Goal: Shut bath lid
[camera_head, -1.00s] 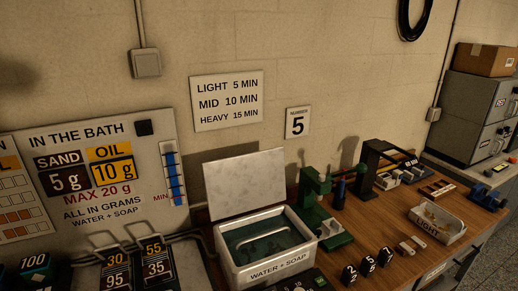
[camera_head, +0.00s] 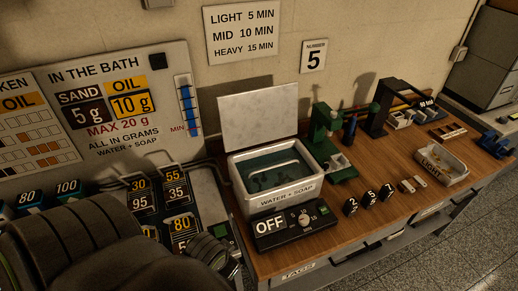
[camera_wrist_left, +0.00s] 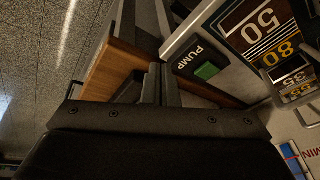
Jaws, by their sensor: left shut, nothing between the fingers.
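The bath (camera_head: 236,190) is a white open-topped box marked "WATER + SOAP" on the wooden bench. Its pale flat lid (camera_head: 258,120) stands open, upright at the back of the box. Dark liquid fills the bath, with dark shapes in it that I cannot make out. My left arm comes in at the lower left of the head view, well left of the bath; its fingertips do not show there. In the left wrist view my left gripper (camera_wrist_left: 162,85) is shut and empty, near the bench edge and a "PUMP" panel (camera_wrist_left: 190,58). My right gripper is not in view.
A black control box (camera_head: 295,226) reading "OFF" stands in front of the bath. A green press (camera_head: 325,125) is close on its right. Number blocks (camera_head: 368,199) and a "LIGHT" tray (camera_head: 455,172) lie farther right. Weight panels (camera_head: 160,195) stand on the left.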

